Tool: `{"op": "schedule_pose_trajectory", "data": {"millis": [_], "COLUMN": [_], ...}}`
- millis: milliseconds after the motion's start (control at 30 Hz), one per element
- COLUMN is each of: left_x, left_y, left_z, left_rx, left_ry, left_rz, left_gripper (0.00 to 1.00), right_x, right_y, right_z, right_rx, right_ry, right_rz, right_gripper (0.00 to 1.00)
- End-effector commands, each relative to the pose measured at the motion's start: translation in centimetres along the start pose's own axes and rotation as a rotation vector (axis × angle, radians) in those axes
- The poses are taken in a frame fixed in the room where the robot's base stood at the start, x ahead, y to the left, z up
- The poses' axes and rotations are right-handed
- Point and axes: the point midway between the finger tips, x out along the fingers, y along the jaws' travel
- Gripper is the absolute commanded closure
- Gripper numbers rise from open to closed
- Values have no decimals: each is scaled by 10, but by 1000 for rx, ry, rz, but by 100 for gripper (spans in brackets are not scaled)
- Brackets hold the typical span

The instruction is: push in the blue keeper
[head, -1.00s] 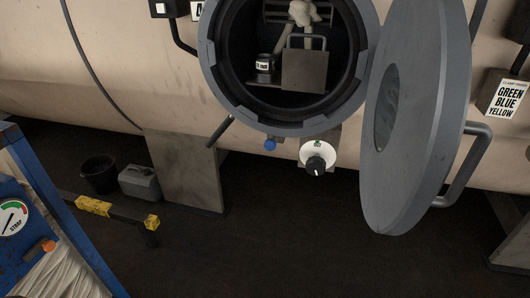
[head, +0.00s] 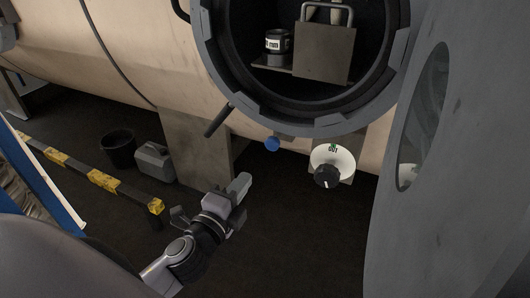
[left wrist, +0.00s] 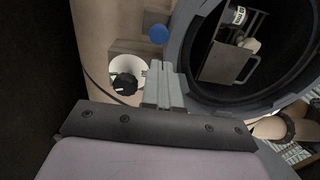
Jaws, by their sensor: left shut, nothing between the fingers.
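The blue keeper (head: 272,144) is a small round blue knob under the lower rim of the round vessel opening (head: 330,122) in the head view. It also shows in the left wrist view (left wrist: 158,34), beyond my fingertips. My left gripper (head: 239,185) is shut and empty, below and a little left of the keeper, apart from it. In the left wrist view its closed fingers (left wrist: 160,70) point up towards the keeper. My right gripper is in neither view.
A black knob on a white dial (head: 328,165) sits right of the keeper. The open grey door (head: 455,190) fills the right side. A dark handle (head: 218,120) juts out left of the keeper. A yellow-and-black bar (head: 100,180), a bucket (head: 118,149) and a grey canister (head: 153,158) are at left.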

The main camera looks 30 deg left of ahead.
Motion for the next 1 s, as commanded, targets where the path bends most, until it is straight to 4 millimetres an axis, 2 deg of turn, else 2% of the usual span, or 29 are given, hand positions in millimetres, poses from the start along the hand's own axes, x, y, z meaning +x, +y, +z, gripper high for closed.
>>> {"op": "schedule_pose_trajectory", "data": {"millis": [600, 800, 1000], "left_x": [93, 112, 119], "left_y": [-1, 0, 0], "left_z": [0, 0, 0], "left_rx": [-3, -2, -3], "left_ry": [0, 0, 1], "left_rz": [-1, 0, 1], "left_gripper": [100, 100, 100], "right_x": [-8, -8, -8], "right_y": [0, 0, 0], "right_z": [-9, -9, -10], "right_rx": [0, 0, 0], "right_ry": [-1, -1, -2], "right_rz": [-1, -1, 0], "right_gripper": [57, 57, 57]}}
